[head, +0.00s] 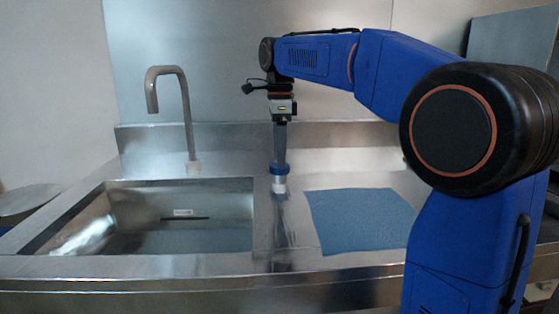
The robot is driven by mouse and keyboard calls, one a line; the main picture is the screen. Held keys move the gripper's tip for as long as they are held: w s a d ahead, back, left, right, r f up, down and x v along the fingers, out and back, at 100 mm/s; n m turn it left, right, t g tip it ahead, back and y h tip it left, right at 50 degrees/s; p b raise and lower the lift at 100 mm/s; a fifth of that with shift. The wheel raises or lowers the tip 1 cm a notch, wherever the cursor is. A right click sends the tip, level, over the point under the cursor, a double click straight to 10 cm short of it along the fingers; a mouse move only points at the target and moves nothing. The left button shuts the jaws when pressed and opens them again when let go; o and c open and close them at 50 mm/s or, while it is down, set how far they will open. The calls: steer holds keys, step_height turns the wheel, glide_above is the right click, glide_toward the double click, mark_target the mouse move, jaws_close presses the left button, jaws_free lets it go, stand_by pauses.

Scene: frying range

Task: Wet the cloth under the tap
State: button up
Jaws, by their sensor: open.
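The blue-grey cloth (362,219) lies flat on the steel worktop, right of the sink. The grey gooseneck tap (187,110) stands behind the sink basin (150,243), its spout pointing down over the basin. No water stream shows. My gripper (280,160) points down between the tap and the cloth, left of the cloth and apart from it. Its fingers are open, seen edge-on. They end at a small upright blue and white piece (279,181); whether they touch it I cannot tell.
A steel divider strip (283,240) separates the basin from the cloth's area. A dark slot and a small white label (183,212) show in the basin. A raised steel backsplash (230,136) runs behind. A round grey lid-like thing (28,200) stands at the left.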

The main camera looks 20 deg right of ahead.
steer(key=shift+f, duration=1.25)
steer(key=shift+c, duration=0.3)
steer(key=c, duration=1)
steer(key=shift+n, duration=0.4)
steer(key=n, duration=0.3)
steer(key=shift+n, duration=2.2)
